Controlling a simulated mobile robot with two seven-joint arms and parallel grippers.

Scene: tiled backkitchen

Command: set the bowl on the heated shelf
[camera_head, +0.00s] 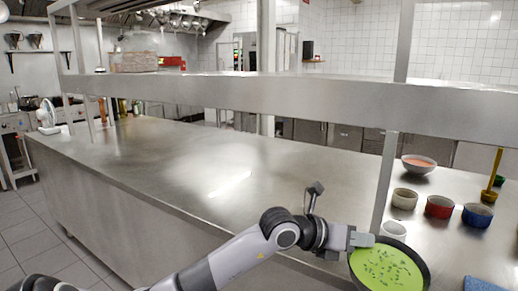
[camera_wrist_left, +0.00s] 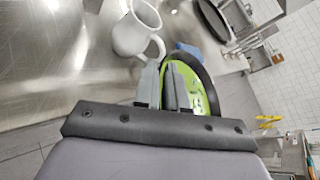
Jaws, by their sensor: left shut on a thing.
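A dark bowl (camera_head: 390,268) with green soup and darker flecks is at the lower right of the head view. My left gripper (camera_head: 362,240) is shut on its rim at the far left side. In the left wrist view the fingers (camera_wrist_left: 163,88) pinch the edge of the bowl (camera_wrist_left: 200,90). The bowl's underside is hidden, so I cannot tell its height over the counter. The long steel shelf (camera_head: 250,93) runs across the head view above the counter, held by posts. No bowl stands on its front stretch near my arm. My right gripper is out of view.
The steel counter (camera_head: 150,160) is largely clear at the middle. White (camera_head: 394,230), cream (camera_head: 404,198), red (camera_head: 439,206) and blue (camera_head: 477,214) cups, an orange-filled bowl (camera_head: 418,164) and a blue cloth (camera_head: 484,284) are at the right. A shelf post (camera_head: 384,180) stands close to my gripper.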

